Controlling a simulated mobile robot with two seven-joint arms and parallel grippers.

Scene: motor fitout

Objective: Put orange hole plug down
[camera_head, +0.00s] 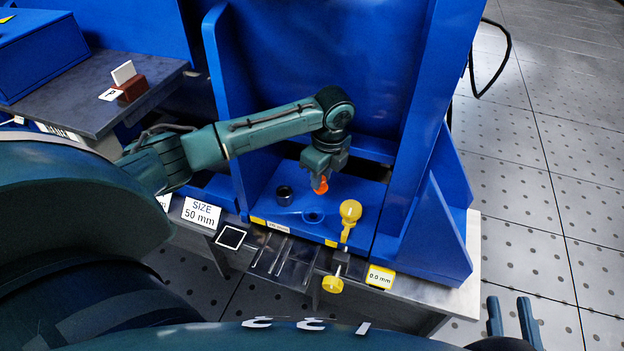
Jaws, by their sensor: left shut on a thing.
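The orange hole plug (322,187) is small and shows just below the fingers of my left gripper (319,179). My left gripper points down and is shut on the plug, over the blue fixture base (345,195). Whether the plug touches the base or hangs above it I cannot tell. Its upper part is hidden by the fingers. My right gripper (509,305) is at the bottom right, over the floor, with its two fingers apart and nothing between them.
A dark ring-like part (284,195) and a round hole (313,216) lie on the base near the plug. A yellow knob (350,211) stands to the right. Tall blue walls (428,100) rise behind and right. A grey table (90,100) is at the left.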

